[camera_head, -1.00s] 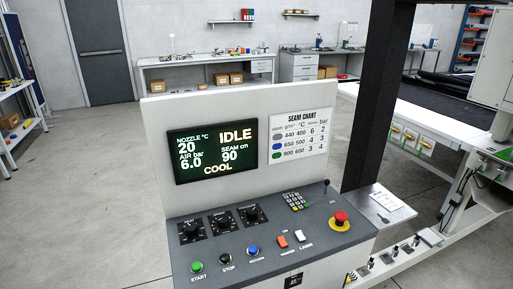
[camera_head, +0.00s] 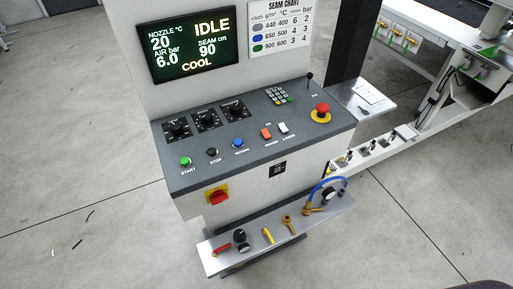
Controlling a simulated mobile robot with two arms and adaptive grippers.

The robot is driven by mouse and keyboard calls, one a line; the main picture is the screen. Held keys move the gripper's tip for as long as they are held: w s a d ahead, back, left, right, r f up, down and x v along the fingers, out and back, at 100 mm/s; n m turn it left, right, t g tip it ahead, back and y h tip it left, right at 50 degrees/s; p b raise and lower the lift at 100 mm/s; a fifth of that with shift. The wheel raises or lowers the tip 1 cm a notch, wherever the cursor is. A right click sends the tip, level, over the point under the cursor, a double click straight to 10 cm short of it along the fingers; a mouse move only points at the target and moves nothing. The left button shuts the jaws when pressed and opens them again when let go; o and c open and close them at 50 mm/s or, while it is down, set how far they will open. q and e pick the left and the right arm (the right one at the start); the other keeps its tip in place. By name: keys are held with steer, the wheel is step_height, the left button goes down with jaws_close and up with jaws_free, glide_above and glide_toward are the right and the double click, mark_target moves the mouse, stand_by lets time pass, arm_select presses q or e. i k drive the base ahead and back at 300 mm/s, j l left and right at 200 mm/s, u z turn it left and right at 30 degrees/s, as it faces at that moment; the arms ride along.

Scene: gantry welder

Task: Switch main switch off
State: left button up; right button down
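The main switch (camera_head: 217,195) is a red rotary handle on a yellow plate. It sits on the white front face of the control console, below the green START button (camera_head: 186,162). The handle looks roughly level, but its exact position is too small to read. The display (camera_head: 195,45) is lit and reads IDLE, COOL, nozzle 20 and air 6.0. Neither of my grippers is in view.
The grey console panel (camera_head: 200,146) carries knobs, buttons, a keypad and a red emergency stop (camera_head: 322,110). A low shelf (camera_head: 282,249) with a red item, a gauge, yellow handles and a blue hose juts out below.

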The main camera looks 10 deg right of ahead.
mark_target(218, 197)
steer(key=k+l, duration=0.1)
steer(key=l, duration=0.35)
steer(key=l+u, duration=0.1)
steer(key=l, duration=0.4)
steer(key=k+l, duration=0.15)
steer(key=l, duration=0.3)
steer(key=k+l+u, duration=0.1)
steer(key=l, duration=0.35)
